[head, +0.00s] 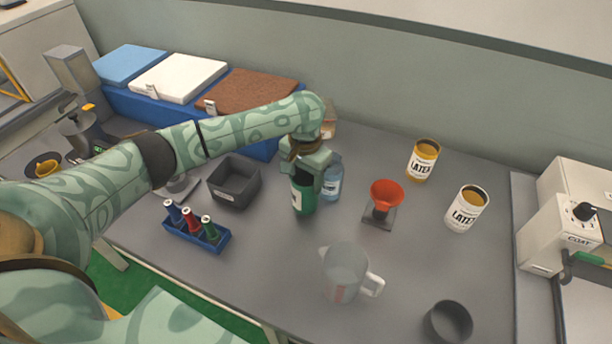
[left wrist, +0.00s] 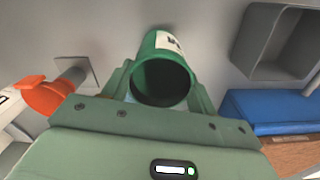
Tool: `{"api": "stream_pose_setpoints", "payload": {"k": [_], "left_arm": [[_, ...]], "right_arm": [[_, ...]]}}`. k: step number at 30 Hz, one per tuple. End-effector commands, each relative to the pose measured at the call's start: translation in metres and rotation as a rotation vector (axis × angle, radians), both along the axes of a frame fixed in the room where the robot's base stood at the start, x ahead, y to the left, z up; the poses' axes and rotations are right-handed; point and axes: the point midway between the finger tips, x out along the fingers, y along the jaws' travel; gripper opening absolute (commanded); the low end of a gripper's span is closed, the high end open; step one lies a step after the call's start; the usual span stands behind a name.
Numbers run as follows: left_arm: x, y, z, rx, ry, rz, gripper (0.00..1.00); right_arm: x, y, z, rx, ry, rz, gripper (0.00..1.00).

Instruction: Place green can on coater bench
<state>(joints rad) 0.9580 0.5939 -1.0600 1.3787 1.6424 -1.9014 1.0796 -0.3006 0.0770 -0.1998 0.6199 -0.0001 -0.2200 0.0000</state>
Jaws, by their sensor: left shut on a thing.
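The green can (head: 302,198) is between the fingers of my left gripper (head: 304,180), which is shut on it. It is upright, at or just above the grey table; I cannot tell whether it touches. In the left wrist view the green can (left wrist: 163,72) shows its dark open top and a white label, with the gripper's fingers (left wrist: 160,85) on both sides. The coater (head: 560,237), a white machine with a black knob and "COAT" lettering, stands at the far right on a light bench (head: 524,225). My right gripper is not in view.
Close to the can are a blue-labelled bottle (head: 332,180), an orange funnel on a stand (head: 385,195) and a grey bin (head: 234,184). A clear jug (head: 345,275), two latex cans (head: 466,208) and a black ring (head: 447,322) stand to the right. A blue rack (head: 196,235) holds small bottles.

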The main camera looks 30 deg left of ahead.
Motion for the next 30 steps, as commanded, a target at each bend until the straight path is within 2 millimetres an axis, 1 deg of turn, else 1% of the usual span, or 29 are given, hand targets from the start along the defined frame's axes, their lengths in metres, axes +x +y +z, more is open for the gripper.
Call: {"api": "stream_pose_setpoints", "payload": {"k": [1,4,16,17,18,19,27,29,30], "left_arm": [[0.0003,0.0,-0.0099,0.0,0.0,0.0,0.07],[0.0003,0.0,-0.0176,0.0,0.0,-0.001,0.07],[0.0003,0.0002,-0.0189,0.001,-0.002,0.001,0.07],[0.0,0.0002,-0.0197,0.001,-0.001,0.001,0.64],[0.0,0.0003,-0.0198,0.001,-0.001,0.001,0.75],[0.0,0.0003,-0.0198,0.001,-0.001,0.0,0.8],[0.0001,0.0004,-0.0194,0.001,-0.001,0.0,0.8],[0.0002,0.0005,-0.0165,0.001,-0.002,-0.001,0.8],[0.0003,0.0005,-0.0104,0.002,-0.002,-0.001,0.8]], "right_arm": [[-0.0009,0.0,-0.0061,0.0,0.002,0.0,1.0],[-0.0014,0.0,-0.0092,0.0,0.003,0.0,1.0],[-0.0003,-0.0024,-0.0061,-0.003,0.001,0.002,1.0],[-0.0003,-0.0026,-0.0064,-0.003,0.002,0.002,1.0],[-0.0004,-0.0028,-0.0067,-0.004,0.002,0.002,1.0],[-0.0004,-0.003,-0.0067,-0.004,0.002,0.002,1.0],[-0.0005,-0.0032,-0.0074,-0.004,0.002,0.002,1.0],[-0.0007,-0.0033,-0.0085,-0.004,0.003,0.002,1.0],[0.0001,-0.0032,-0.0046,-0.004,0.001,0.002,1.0]]}}
